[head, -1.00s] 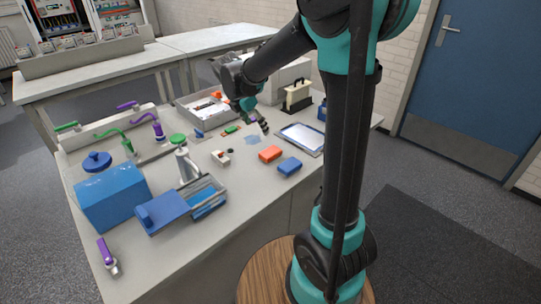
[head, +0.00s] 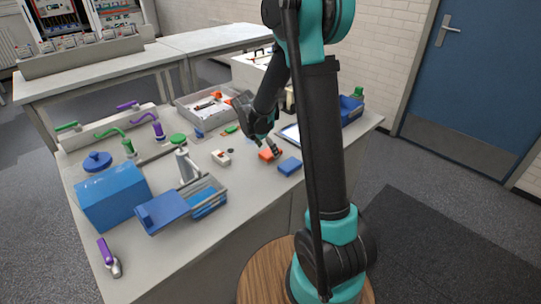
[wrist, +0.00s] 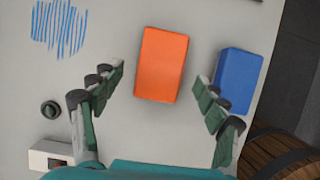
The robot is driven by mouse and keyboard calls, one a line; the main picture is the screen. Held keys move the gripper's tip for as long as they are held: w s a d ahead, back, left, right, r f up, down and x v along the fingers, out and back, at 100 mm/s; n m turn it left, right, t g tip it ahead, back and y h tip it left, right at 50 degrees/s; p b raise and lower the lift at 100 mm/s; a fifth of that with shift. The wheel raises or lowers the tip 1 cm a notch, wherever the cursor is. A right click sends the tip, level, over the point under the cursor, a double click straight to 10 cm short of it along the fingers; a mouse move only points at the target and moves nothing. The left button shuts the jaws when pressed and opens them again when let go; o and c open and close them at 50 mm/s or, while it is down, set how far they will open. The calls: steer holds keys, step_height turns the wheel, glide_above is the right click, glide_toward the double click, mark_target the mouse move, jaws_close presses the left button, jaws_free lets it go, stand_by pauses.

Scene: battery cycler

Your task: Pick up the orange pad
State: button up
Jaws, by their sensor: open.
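The orange pad (wrist: 162,65) is a flat rectangular block lying on the pale table. In the wrist view it sits ahead of and between the two fingers of my gripper (wrist: 160,88), which are spread wide and hold nothing. A blue pad (wrist: 239,79) lies just right of the orange one, close to my right fingertip.
In the head view the blue pad (head: 289,166) lies near the table's front edge. A small white device (head: 221,158) is to the left. A blue open bin (head: 209,201) stands further left. A grey tray (head: 184,112) is at the back.

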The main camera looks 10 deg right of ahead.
mark_target(268, 153)
steer(key=shift+x, duration=1)
steer(key=c, duration=1.3)
steer(key=shift+r, duration=0.1)
step_height(268, 153, up, 20)
